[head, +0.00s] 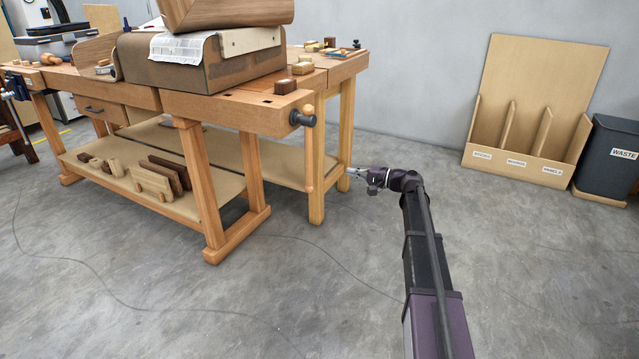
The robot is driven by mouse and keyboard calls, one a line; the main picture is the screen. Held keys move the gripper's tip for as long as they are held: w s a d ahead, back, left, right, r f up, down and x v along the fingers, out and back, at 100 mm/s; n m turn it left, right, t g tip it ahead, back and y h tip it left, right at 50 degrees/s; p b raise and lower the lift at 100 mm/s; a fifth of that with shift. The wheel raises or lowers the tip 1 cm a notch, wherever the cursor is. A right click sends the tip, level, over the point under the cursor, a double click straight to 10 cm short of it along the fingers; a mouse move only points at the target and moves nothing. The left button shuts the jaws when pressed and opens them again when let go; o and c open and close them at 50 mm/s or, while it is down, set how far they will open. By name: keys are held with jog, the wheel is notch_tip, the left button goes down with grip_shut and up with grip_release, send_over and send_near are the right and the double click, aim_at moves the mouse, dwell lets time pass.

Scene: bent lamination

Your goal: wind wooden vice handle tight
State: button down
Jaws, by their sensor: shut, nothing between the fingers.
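The wooden vice handle (309,160) is a slim bar hanging upright at the right end of the workbench, with a rounded lower end. It hangs below the dark round vice screw (302,118) on the bench's end face. My gripper (352,172) is shut and empty. In the picture it is to the right of the handle's lower part, in front of or beside a bench leg. It appears apart from the handle, though the depth between them is hard to judge.
The workbench (235,107) carries a curved wooden form, newspaper and several small blocks. Its lower shelf (205,205) holds several wood pieces. A panel rack (530,115) and grey waste bin (610,150) stand at right. A thin cable crosses the floor, which is otherwise clear in front.

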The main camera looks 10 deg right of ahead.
jog(key=shift+w+d+f+t+b, duration=0.3)
jog(key=shift+w+d, duration=0.15)
jog(key=shift+d, duration=0.1)
jog(key=w+a, duration=0.2)
jog(key=a, duration=0.9)
jog(key=shift+w+a, duration=0.15)
jog(key=shift+w, duration=0.25)
jog(key=shift+a, duration=0.1)
